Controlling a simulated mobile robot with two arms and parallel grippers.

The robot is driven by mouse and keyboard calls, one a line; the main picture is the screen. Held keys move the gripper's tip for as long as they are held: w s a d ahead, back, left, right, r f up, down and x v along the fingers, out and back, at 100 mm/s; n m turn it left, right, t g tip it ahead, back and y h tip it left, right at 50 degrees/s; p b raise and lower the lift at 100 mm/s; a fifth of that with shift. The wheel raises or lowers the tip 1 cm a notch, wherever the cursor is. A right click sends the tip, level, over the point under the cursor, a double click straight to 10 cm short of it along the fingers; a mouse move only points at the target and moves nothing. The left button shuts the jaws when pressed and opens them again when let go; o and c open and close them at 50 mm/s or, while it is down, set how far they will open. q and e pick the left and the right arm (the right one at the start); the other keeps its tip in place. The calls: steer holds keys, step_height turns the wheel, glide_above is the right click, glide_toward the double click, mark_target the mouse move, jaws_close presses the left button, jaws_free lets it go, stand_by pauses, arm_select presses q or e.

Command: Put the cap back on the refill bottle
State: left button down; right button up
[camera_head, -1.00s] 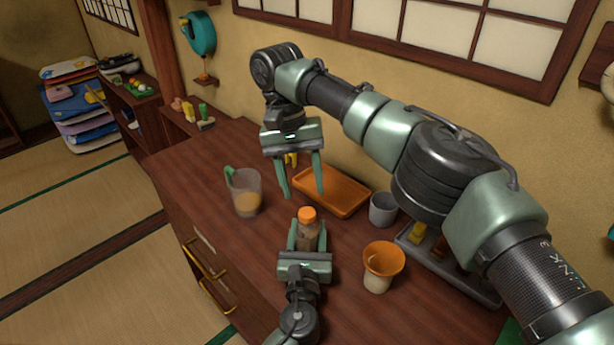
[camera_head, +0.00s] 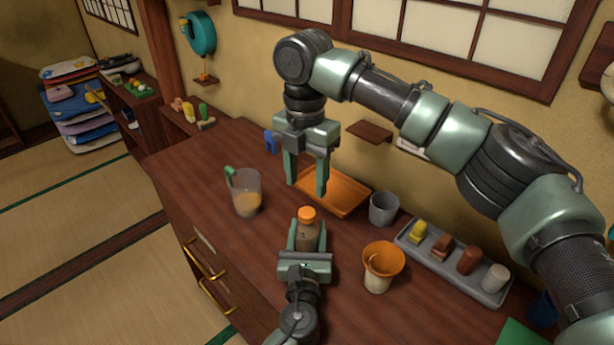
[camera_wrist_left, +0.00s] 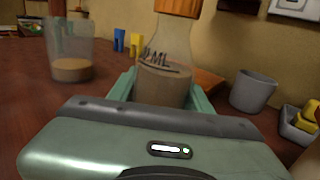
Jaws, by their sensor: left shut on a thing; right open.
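The refill bottle (camera_head: 307,238) is clear with brown contents and stands upright on the cabinet top. An orange cap (camera_head: 307,214) sits on its mouth; how tightly is not visible. The bottle also shows in the left wrist view (camera_wrist_left: 163,86), with the cap (camera_wrist_left: 177,6) cut off by the top edge. My left gripper (camera_head: 307,232) is shut around the bottle's body from the near side. My right gripper (camera_head: 306,186) is open and empty, pointing down above and behind the cap, in front of the orange tray (camera_head: 345,208).
To the right are a grey cup (camera_head: 383,209), a pale cup (camera_head: 377,284) with an orange funnel (camera_head: 384,258), and a grey tray (camera_head: 462,281) holding several coloured pieces. The front-left cabinet top is clear.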

mark_target(307, 213)
steer(key=shift+s+r+n, duration=0.1)
steer(key=shift+n, duration=1)
steer(key=shift+f, duration=4)
steer(key=shift+c, duration=0.3)
